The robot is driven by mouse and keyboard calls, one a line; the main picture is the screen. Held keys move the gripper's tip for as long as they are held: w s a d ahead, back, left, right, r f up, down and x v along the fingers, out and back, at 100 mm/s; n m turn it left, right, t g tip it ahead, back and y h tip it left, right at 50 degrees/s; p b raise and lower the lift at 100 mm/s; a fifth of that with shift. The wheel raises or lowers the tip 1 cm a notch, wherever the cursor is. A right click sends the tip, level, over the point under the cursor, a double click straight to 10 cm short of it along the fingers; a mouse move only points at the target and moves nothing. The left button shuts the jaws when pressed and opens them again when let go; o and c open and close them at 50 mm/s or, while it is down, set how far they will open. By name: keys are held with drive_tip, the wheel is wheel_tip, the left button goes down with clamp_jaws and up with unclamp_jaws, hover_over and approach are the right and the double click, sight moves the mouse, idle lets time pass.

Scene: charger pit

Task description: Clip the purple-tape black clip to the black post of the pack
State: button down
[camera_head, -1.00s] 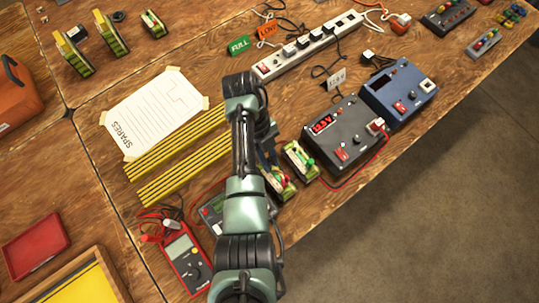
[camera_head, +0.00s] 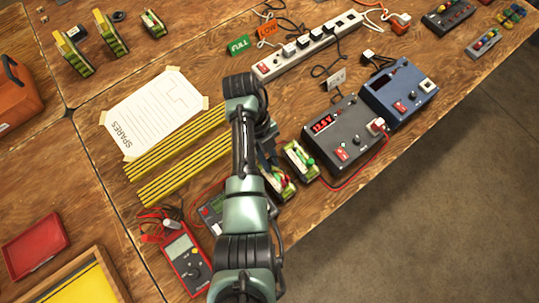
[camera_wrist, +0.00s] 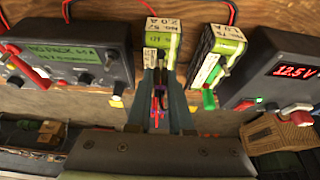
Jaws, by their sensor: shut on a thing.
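In the wrist view my gripper (camera_wrist: 159,112) points at the near end of a green battery pack (camera_wrist: 163,40) with a white label. Its fingers are shut on a slim dark clip with purple tape (camera_wrist: 158,96). Something red shows at the clip, and I cannot tell whether it is a post or part of the clip. The pack's black post is hidden or too small to make out, so contact is unclear. In the head view the pack (camera_head: 280,184) lies beside my arm, which hides most of the gripper and the clip.
A grey device with a green screen (camera_wrist: 70,50) stands left. A red multimeter (camera_head: 184,258) lies near.

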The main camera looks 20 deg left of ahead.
sight(270, 160)
idle(0.3)
drive_tip(key=c, duration=0.7)
unclamp_jaws()
drive_tip(key=shift+c, duration=0.2)
drive_tip(key=shift+o, duration=1.1)
drive_tip(key=shift+r+p, duration=3.65)
drive_tip(key=shift+r, duration=0.1)
